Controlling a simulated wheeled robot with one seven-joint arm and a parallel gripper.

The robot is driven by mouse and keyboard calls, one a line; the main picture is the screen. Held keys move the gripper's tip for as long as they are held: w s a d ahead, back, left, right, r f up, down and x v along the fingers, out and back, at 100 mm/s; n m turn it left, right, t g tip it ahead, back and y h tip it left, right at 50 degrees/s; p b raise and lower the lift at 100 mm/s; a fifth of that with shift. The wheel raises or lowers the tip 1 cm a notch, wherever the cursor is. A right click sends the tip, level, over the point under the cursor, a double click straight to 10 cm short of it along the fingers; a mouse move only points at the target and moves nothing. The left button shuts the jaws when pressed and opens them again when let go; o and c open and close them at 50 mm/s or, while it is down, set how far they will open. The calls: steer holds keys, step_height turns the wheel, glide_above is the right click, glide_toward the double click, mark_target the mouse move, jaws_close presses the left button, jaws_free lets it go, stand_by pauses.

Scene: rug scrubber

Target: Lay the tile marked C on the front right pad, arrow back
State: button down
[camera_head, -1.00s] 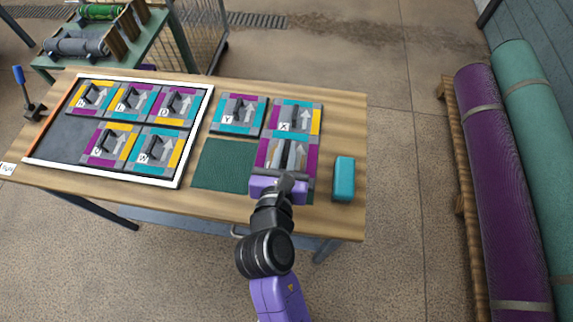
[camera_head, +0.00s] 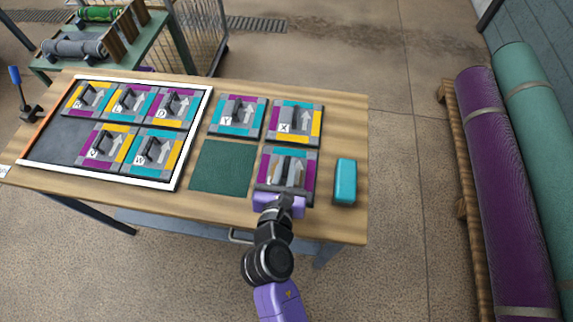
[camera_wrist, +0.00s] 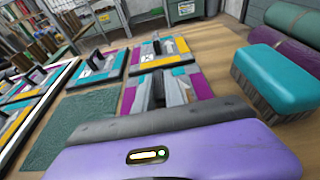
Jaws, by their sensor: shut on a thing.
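My gripper (camera_head: 284,188) is shut on a tile (camera_head: 308,176) by its raised grey handle, at the front right of the pad group. The tile has purple sides and some teal and yellow in its border; its letter is hidden by my gripper. A pale arrow beside the handle appears to point back. The tile covers the front right pad, which I cannot see. It lies just in front of tile X (camera_head: 315,122) and looks level with it; I cannot tell whether it rests fully. It also shows in the wrist view (camera_wrist: 204,84), beyond my gripper.
The green front left pad (camera_head: 222,167) is bare. Tile Y (camera_head: 218,116) lies behind it. A teal brush (camera_head: 344,180) stands close to the right of the held tile. A white-edged tray (camera_head: 183,165) with several tiles is at left.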

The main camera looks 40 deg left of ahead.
steer(key=c, duration=1.4)
jaws_free()
steer(key=shift+r, duration=0.2)
steer(key=v, duration=1.2)
